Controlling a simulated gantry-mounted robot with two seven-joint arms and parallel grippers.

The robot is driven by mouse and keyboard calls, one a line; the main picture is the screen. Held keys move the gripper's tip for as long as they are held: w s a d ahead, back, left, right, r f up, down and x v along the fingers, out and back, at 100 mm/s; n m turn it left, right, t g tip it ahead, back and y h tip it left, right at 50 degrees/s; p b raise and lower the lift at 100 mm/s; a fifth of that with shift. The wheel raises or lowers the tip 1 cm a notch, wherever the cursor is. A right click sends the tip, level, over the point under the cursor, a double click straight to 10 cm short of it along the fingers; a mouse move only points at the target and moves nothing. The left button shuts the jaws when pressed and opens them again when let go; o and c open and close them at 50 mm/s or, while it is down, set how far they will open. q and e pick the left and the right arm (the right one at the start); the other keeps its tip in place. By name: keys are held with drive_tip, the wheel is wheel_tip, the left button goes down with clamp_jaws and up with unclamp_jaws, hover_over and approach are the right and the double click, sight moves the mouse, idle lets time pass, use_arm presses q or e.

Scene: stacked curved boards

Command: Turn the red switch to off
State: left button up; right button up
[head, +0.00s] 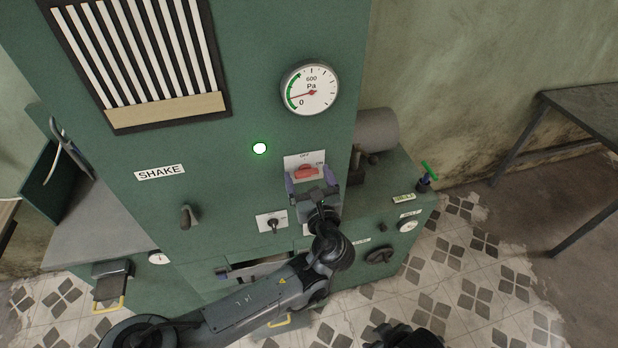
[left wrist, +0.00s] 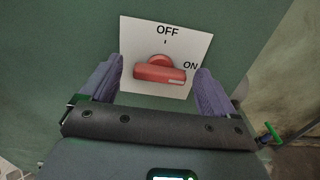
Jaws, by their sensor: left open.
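The red switch (head: 306,172) is a rotary knob on a white plate on the green machine's front panel. In the left wrist view the red switch (left wrist: 160,70) lies roughly sideways, its white-marked end toward the ON label at right; the OFF label is above it. My left gripper (head: 312,183) is open just in front of the switch. In the left wrist view its two purple fingers (left wrist: 160,88) stand left and right of the knob, with nothing held between them. I cannot tell whether either finger touches it.
A round pressure gauge (head: 309,90) and a lit lamp (head: 260,148) are above the switch. A smaller black switch (head: 272,223) is at lower left, and a grey lever (head: 188,215) is further left. A green-handled valve (head: 429,172) stands at right.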

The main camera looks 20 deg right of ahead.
use_arm(q)
drive_tip(key=c, duration=1.1)
drive_tip(key=shift+o, duration=0.2)
